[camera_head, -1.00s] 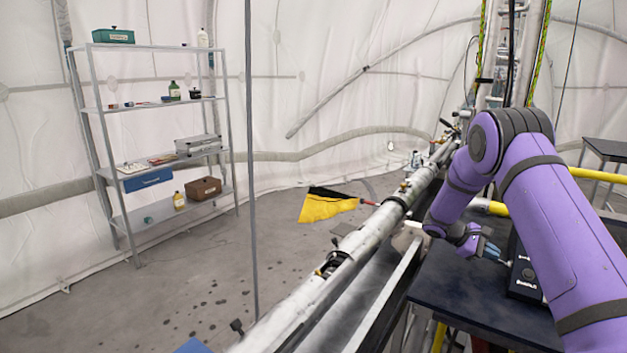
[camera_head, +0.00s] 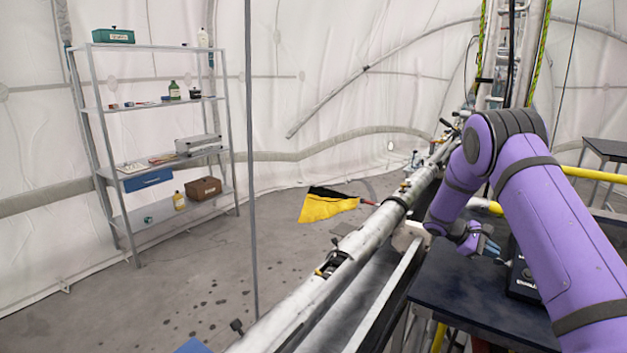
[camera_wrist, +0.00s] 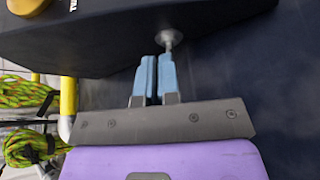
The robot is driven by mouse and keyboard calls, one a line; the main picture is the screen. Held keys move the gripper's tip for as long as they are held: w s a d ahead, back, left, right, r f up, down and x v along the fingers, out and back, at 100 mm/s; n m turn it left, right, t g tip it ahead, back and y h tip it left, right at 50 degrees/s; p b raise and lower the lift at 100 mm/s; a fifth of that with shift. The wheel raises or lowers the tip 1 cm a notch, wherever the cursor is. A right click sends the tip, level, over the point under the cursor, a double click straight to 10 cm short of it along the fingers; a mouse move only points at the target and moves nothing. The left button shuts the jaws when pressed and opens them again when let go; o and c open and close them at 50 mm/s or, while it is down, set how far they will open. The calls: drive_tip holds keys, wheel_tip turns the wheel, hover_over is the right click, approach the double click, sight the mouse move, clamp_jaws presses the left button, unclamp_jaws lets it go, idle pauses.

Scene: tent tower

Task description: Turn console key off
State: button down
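The console (camera_wrist: 110,35) is a dark box at the top of the wrist view. In the head view the console (camera_head: 522,278) is largely hidden behind my arm. A small pale metal key (camera_wrist: 168,39) with a round base sticks out of the console's near face. My gripper (camera_wrist: 157,58) has two blue fingers side by side with only a thin line between them, and nothing shows held. The key's stem lines up with the right finger's tip, not the space between the fingers; whether they touch is unclear. My gripper (camera_head: 489,246) is beside the console in the head view.
The console stands on a dark tabletop (camera_head: 455,300). A long metal pipe (camera_head: 345,258) runs along the table's left. Yellow tubing (camera_wrist: 67,100) and green-orange rope (camera_wrist: 28,92) are left of my gripper. A shelf rack (camera_head: 130,105) stands far left.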

drive_tip(key=shift+s+d+r, duration=0.1)
drive_tip(key=shift+d+r, duration=0.05)
drive_tip(key=shift+r, duration=0.2)
drive_tip(key=shift+w+a, duration=0.6)
drive_tip(key=shift+a, duration=0.25)
drive_tip(key=shift+w+a, duration=0.55)
drive_tip(key=shift+a, duration=0.35)
drive_tip(key=shift+w+a, duration=0.6)
drive_tip(key=shift+a, duration=0.25)
drive_tip(key=shift+f, duration=0.1)
drive_tip(key=shift+s+a+f+m+t+h, duration=0.4)
drive_tip(key=shift+s+a+f+m+h, duration=0.2)
drive_tip(key=shift+m+h, duration=0.4)
drive_tip(key=shift+s+a+f+m+t+h, duration=0.2)
drive_tip(key=shift+a+f+m+t+h, duration=0.25)
drive_tip(key=shift+m, duration=0.45)
drive_tip(key=shift+s+d, duration=0.65)
drive_tip(key=shift+d, duration=0.3)
drive_tip(key=shift+s+d, duration=0.65)
drive_tip(key=shift+d, duration=0.25)
drive_tip(key=shift+s+d, duration=0.65)
drive_tip(key=shift+d, duration=0.3)
